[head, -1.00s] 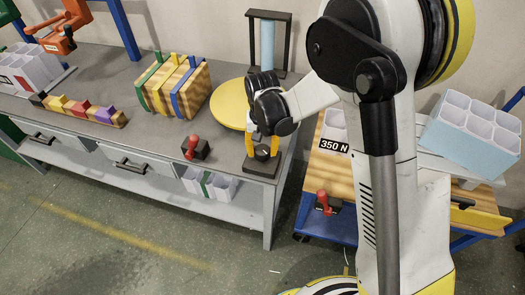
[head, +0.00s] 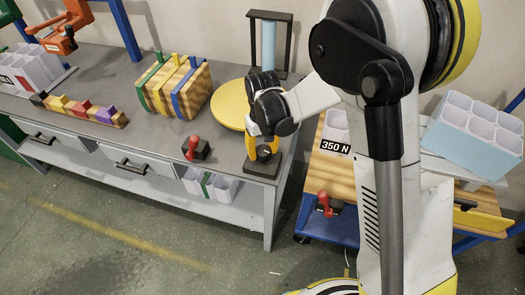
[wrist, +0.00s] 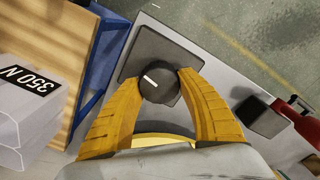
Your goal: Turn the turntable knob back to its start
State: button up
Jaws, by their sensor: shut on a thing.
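The knob (wrist: 158,83) is a dark round knob with a white mark on its top, on a dark square base plate. In the wrist view the mark points to the left. In the head view the knob (head: 264,153) sits near the right front of the grey bench. My gripper (wrist: 160,85) has its two yellow fingers on either side of the knob, shut on it. The gripper also shows in the head view (head: 262,150), reaching down to the knob. The yellow round turntable (head: 232,105) lies just behind, partly hidden by my gripper.
A red-handled switch (head: 193,146) stands left of the knob on the bench (head: 95,137). A striped wooden block (head: 178,87) is further left. A dark frame with a blue cylinder (head: 268,45) stands behind. A cart with a 350 N label (head: 335,147) is to the right.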

aim_at(262, 149)
jog(key=o, duration=1.2)
jog(key=shift+c, duration=0.2)
jog(key=shift+r, duration=0.1)
notch_tip(262, 149, up, 12)
